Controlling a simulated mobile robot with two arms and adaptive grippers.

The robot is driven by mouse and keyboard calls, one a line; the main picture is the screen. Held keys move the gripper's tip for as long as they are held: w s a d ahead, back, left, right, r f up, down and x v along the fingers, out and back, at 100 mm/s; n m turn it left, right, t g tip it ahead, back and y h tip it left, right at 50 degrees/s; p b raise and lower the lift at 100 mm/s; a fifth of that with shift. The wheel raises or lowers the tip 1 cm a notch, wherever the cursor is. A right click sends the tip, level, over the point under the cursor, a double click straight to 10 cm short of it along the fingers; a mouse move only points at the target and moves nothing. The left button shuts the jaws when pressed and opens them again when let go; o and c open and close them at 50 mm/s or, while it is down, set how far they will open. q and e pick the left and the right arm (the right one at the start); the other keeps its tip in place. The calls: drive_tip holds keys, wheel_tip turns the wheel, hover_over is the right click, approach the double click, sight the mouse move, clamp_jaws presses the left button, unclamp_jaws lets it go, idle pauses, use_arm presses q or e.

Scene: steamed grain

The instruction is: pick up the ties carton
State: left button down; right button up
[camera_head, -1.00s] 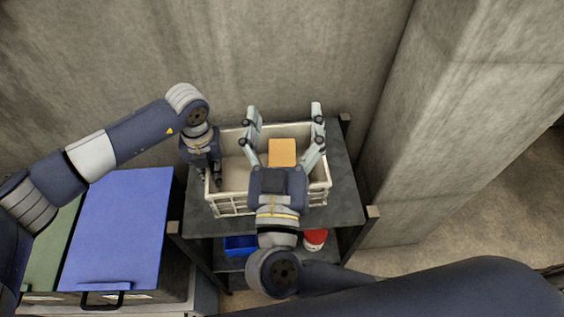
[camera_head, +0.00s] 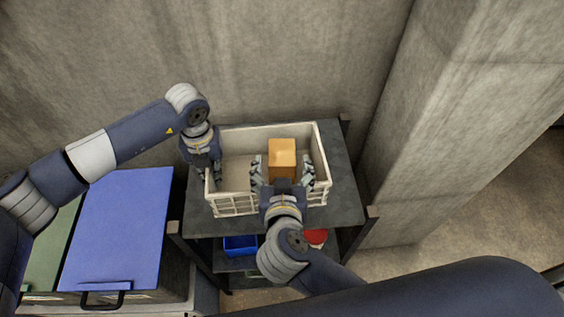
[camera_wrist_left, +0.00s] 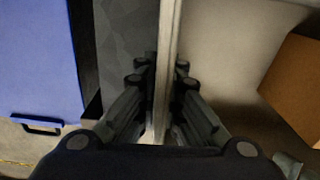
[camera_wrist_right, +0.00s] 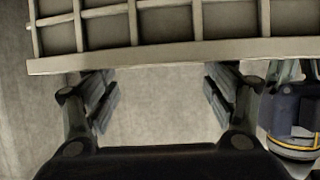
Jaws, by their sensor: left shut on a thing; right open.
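The ties carton, a plain orange-tan box (camera_head: 282,150), stands in the right half of a white crate (camera_head: 232,208) on a dark shelf unit. Its side also shows at the right of the left wrist view (camera_wrist_left: 296,85). My left gripper (camera_head: 211,178) is shut on the crate's left wall, with the rim (camera_wrist_left: 166,60) between its fingers. My right gripper (camera_head: 283,175) is open and empty, its fingers spread to either side of the carton's near end. The right wrist view shows the crate's slatted wall (camera_wrist_right: 170,52) and no carton. Contact with the carton cannot be told.
The crate's left half looks empty. A blue-lidded box (camera_head: 120,225) stands left of the shelf unit (camera_head: 345,200). A blue bin (camera_head: 240,245) and a red-topped item (camera_head: 316,237) sit on the lower shelf. Concrete walls close off the back, and a pillar (camera_head: 440,130) stands at the right.

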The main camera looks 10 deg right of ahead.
sight(282, 154)
drive_tip(key=x, duration=0.5)
drive_tip(key=shift+w+d+f, duration=0.1)
drive_tip(key=shift+w, duration=0.2)
drive_tip(key=c, duration=1.8)
wheel_tip(282, 154, up, 10)
drive_tip(key=shift+r, duration=0.1)
use_arm(q)
drive_tip(key=c, duration=1.7)
unclamp_jaws()
drive_tip(key=shift+o, duration=0.2)
drive_tip(key=shift+r, duration=0.1)
